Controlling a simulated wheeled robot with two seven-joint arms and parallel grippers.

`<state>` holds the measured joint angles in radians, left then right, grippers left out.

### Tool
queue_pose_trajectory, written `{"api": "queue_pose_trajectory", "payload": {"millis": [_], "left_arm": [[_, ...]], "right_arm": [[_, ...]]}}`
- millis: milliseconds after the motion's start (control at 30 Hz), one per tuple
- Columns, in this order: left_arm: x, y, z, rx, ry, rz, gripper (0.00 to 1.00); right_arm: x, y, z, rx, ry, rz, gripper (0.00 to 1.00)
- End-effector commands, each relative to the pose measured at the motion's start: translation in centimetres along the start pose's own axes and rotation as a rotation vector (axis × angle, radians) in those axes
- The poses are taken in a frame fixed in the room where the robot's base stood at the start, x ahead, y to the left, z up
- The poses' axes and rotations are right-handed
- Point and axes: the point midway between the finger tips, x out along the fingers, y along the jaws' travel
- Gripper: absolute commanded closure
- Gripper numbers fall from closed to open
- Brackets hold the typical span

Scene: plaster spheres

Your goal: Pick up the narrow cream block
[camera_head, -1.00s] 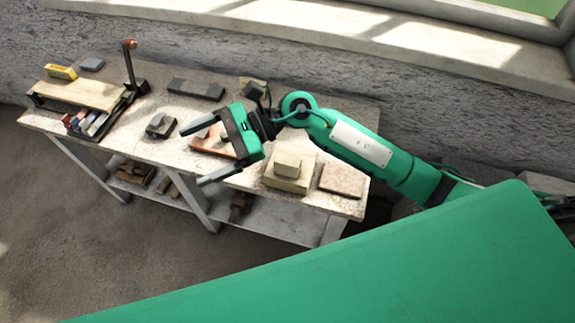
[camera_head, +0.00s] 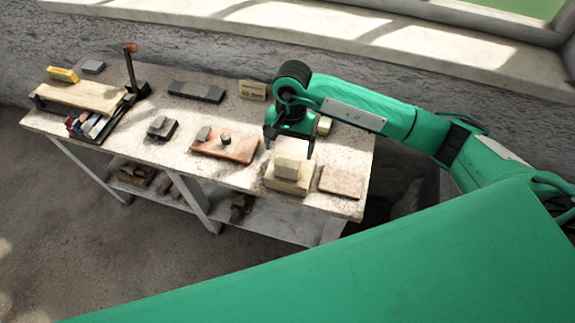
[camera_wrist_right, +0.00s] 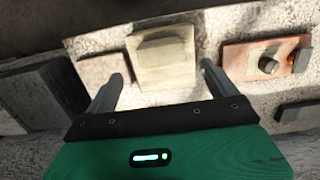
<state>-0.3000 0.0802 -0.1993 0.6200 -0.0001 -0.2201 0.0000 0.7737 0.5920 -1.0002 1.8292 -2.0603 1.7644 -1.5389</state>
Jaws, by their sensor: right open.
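A smaller cream block (camera_head: 288,166) rests on top of a wider cream block (camera_head: 286,185) near the front edge of the table. Another small, narrow cream block (camera_head: 324,125) stands behind, just right of my right gripper. I cannot tell for certain which of these is the narrow one named. My right gripper (camera_head: 290,148) is open and points down, with its fingers just behind and above the stacked blocks. In the right wrist view, the stacked cream blocks (camera_wrist_right: 160,62) show beyond and between the open fingers (camera_wrist_right: 162,73). My left gripper is not in view.
A flat pinkish tile (camera_head: 341,181) lies right of the stack, and a reddish board (camera_head: 237,150) with small pieces lies left. A dark slab (camera_head: 196,91) and a labelled cream box (camera_head: 252,90) are at the back, near the wall. The table's front edge is close.

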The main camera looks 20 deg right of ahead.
Motion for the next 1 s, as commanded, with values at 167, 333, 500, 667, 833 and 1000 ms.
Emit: {"api": "queue_pose_trajectory", "payload": {"millis": [167,333,500,667,833,1000], "left_arm": [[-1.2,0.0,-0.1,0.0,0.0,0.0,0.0],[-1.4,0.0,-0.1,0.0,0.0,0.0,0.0],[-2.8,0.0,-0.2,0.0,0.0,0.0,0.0],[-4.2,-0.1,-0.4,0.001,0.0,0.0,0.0],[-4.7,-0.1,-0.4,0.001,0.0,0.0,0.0],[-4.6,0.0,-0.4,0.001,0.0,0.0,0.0]], "right_arm": [[2.7,0.0,0.1,0.001,-0.004,0.0,0.11],[3.9,-0.1,0.1,0.0,-0.002,-0.002,0.11],[5.0,0.0,0.3,0.0,-0.005,0.0,0.11],[6.9,0.0,0.4,0.001,-0.005,-0.001,0.11],[8.8,-0.1,0.3,0.001,-0.003,-0.002,0.11],[9.2,-0.1,0.2,0.0,-0.001,-0.003,0.11]]}}
